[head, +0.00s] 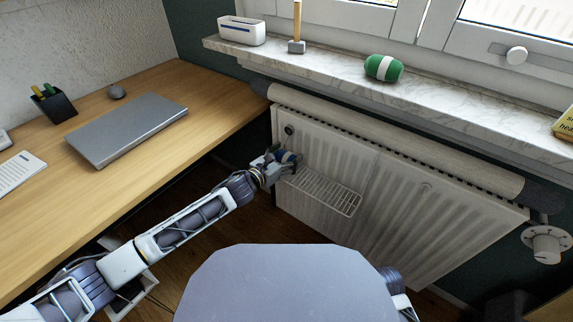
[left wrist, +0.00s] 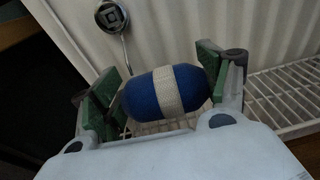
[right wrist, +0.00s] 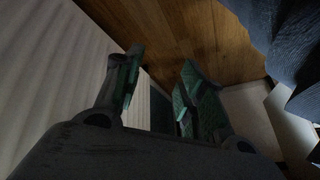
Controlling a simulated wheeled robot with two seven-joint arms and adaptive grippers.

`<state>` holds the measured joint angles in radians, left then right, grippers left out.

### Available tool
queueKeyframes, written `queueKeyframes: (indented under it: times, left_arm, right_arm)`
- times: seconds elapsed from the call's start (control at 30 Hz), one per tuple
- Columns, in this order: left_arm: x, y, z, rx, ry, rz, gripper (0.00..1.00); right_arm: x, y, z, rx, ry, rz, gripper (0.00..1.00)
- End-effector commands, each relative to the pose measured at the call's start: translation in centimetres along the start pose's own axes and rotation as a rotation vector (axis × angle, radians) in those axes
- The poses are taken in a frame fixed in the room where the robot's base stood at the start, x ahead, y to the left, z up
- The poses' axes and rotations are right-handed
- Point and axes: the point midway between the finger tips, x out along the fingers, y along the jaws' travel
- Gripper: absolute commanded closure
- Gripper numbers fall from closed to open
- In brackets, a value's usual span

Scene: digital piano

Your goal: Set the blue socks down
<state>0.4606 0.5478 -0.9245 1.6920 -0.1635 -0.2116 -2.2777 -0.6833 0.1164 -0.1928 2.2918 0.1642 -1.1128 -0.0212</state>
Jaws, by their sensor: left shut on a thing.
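The blue socks (left wrist: 168,92) are a rolled bundle with a white band, held between the green pads of my left gripper (left wrist: 160,92). In the head view the left gripper (head: 283,160) is at the radiator's left part, with the blue socks (head: 284,156) partly hidden by it. The bundle is over the left end of a white wire rack (head: 328,190) hung on the radiator; I cannot tell whether they touch. In the right wrist view my right gripper (right wrist: 155,95) is open with nothing between its fingers; the head view hides it.
The white radiator (head: 400,200) stands below a marble sill (head: 460,105) with a green sock roll (head: 384,68), a mallet (head: 297,30) and a white box (head: 242,31). A wooden desk (head: 215,100) at left carries a closed laptop (head: 128,127) and a pen holder (head: 54,104).

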Motion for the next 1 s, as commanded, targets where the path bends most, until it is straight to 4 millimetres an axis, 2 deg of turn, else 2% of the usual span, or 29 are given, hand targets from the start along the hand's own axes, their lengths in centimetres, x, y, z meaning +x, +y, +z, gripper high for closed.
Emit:
queueKeyframes:
  times: [0.27, 0.4, 0.7, 1.0]
  left_arm:
    - [0.1, 0.0, -0.5, 0.0, 0.0, 0.0, 0.47]
    - [0.2, 0.0, -1.3, 0.001, 0.0, 0.0, 0.47]
    - [0.4, 0.0, -2.9, 0.0, 0.0, 0.0, 0.47]
    - [0.6, 0.0, -3.7, 0.0, 0.0, 0.0, 0.47]
  right_arm:
    - [0.6, 0.0, -0.1, 0.005, 0.019, -0.007, 0.6]
    - [2.5, 0.0, 1.3, 0.02, 0.037, -0.02, 0.6]
    - [5.1, 0.0, 2.2, 0.043, 0.092, -0.044, 0.6]
    - [6.4, 0.1, 2.8, 0.058, 0.125, -0.057, 0.6]
